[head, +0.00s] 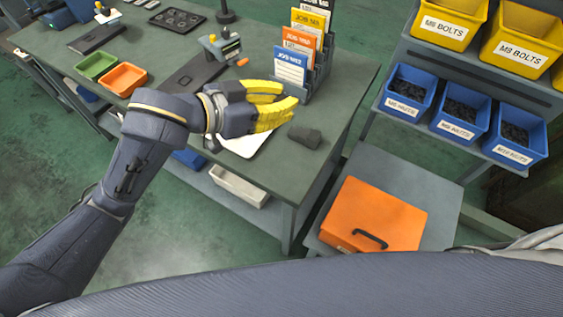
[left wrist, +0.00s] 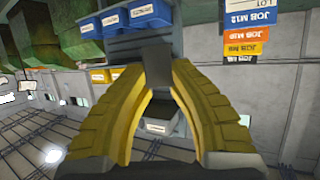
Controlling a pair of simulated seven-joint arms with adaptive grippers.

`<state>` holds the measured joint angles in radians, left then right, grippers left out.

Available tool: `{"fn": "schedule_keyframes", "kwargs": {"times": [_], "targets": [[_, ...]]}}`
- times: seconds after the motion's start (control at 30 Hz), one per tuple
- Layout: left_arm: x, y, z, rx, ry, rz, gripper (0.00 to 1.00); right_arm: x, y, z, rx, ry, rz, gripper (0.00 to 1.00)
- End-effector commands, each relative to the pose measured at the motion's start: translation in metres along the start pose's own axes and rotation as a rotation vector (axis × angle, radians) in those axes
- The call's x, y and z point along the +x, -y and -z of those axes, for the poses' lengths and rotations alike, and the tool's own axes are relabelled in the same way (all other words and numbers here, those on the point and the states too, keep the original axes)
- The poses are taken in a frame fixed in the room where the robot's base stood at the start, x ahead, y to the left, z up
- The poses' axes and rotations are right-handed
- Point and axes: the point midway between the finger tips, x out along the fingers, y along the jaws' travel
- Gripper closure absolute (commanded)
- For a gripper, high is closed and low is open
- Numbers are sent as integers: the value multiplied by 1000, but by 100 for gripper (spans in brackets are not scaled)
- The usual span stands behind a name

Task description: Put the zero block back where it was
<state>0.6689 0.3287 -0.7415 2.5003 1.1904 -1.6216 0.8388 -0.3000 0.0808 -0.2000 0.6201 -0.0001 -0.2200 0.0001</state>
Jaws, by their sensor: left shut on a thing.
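My left gripper (head: 289,96) reaches in over the right part of the workbench, its yellow fingers pointing right, in front of the job card rack. In the left wrist view, my left gripper (left wrist: 160,68) has its two yellow fingers closed in on a dark grey piece (left wrist: 158,62) at the tips. This looks like the zero block, but its full shape is hidden by the fingers. In the head view the held piece cannot be made out. My right gripper is not in view.
The job card rack (head: 322,68) stands just behind the gripper. Green (head: 95,66) and orange (head: 123,79) trays sit left. An orange case (head: 372,213) lies lower right.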

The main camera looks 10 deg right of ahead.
Motion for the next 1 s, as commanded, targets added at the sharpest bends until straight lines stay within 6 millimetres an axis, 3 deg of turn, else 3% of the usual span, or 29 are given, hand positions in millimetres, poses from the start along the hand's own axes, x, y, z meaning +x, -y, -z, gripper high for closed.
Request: {"fn": "schedule_keyframes", "kwargs": {"times": [0.17,0.8,1.0], "targets": [[7,0,-17,-12,3,10,100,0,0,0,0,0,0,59],[49,1,-119,-13,2,11,100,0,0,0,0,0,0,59],[58,1,-142,-9,1,11,100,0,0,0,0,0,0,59]]}}
